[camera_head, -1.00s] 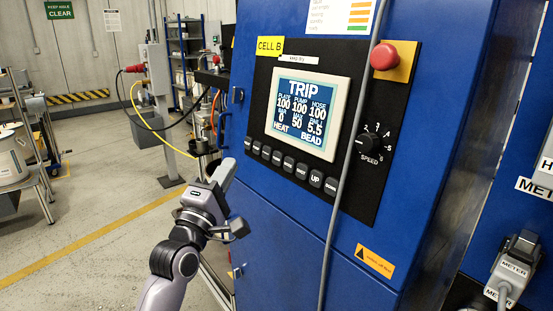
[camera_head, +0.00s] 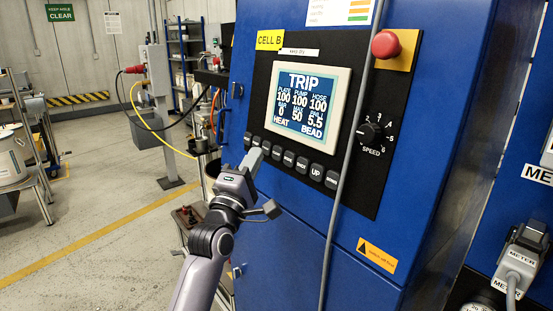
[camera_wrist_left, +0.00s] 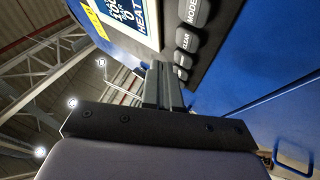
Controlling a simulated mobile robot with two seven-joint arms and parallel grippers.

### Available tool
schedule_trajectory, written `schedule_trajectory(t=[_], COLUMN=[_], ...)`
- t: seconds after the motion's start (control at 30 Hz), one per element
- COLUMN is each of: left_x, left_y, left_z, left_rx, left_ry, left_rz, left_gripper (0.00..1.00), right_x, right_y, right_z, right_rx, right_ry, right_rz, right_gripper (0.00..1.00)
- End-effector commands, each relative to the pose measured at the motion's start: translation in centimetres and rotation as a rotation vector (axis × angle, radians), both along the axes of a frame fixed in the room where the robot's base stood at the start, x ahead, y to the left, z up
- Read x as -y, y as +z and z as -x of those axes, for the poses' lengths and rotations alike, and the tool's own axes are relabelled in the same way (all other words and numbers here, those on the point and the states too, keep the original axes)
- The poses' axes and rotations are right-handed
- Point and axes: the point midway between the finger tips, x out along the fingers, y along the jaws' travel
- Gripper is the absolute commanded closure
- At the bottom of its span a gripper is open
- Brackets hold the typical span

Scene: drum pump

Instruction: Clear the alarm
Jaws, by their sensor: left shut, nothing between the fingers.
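The blue cabinet's control panel (camera_head: 357,180) carries a screen (camera_head: 304,104) reading TRIP. Below the screen runs a row of dark buttons (camera_head: 301,165), with UP (camera_head: 316,172) toward the right. In the left wrist view the CLEAR button (camera_wrist_left: 186,40) sits beside MODE (camera_wrist_left: 195,11). My left gripper (camera_head: 257,154) is shut and empty, its tips close to the left part of the row. In the left wrist view the shut fingers (camera_wrist_left: 161,70) stand beside the smaller far buttons; I cannot tell whether they touch. My right gripper is out of view.
A grey cable (camera_head: 345,170) hangs down in front of the panel. A red mushroom button (camera_head: 385,45) and a SPEED knob (camera_head: 370,134) are at right. METER plugs (camera_head: 523,255) are at the far right. Open floor (camera_head: 110,215) lies to the left.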

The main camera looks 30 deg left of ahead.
Motion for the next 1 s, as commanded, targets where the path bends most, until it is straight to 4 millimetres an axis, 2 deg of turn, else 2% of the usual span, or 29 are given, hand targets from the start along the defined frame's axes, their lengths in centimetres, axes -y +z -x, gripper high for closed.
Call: schedule_trajectory(t=[0.1, 0.3, 1.0], left_x=[0.4, 0.7, 0.8], left_y=[-0.2, -0.3, -0.3], left_z=[-1.1, -1.8, -1.9], left_rx=[-0.001, -0.002, -0.002], left_ry=[0.001, 0.001, 0.001], left_rz=[0.001, 0.001, 0.000], left_gripper=[1.00, 1.00, 1.00], right_x=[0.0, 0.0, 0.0], right_y=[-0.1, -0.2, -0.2], right_z=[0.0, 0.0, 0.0], right_rx=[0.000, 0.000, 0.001], right_ry=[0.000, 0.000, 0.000], right_rz=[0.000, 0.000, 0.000], right_gripper=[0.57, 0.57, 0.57])
